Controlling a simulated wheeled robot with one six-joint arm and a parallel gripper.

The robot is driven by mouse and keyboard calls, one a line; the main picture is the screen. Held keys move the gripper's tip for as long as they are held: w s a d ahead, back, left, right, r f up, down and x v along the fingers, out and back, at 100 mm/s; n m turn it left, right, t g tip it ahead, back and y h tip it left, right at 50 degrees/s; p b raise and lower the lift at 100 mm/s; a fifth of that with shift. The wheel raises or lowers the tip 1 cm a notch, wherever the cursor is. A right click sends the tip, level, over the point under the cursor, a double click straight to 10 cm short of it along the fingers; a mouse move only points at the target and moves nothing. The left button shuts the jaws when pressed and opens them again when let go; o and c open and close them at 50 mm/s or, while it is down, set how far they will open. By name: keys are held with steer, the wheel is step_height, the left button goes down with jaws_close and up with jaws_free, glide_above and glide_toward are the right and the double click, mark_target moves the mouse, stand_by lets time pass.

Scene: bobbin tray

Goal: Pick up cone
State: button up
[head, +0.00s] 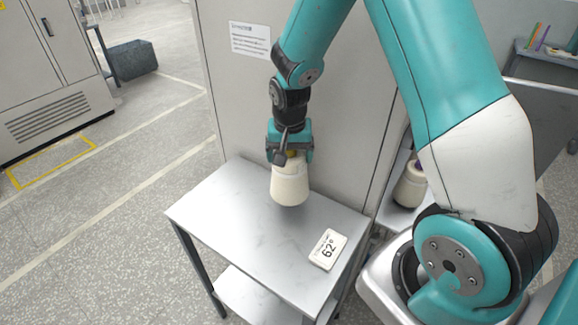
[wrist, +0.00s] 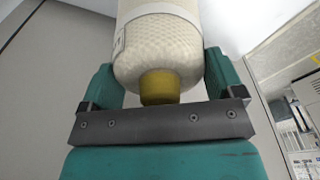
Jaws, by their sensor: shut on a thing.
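A cream yarn cone (head: 290,184) with a yellow tip hangs below my gripper (head: 290,152) in the head view, over the grey metal table. In the wrist view the cone (wrist: 160,50) shows its woven yarn and yellow tip (wrist: 158,87), with a pale label band at its left. My gripper (wrist: 160,80) is shut on the cone, a teal finger on each side. I cannot tell for sure whether the cone's base is clear of the table top.
Another cream cone (head: 410,186) stands at the right, beside my arm. The table's left part is bare.

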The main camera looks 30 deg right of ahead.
step_height(320, 180, up, 16)
steer(key=b, duration=0.2)
steer(key=shift+r, duration=0.15)
step_height(320, 180, up, 20)
steer(key=p, duration=1.7)
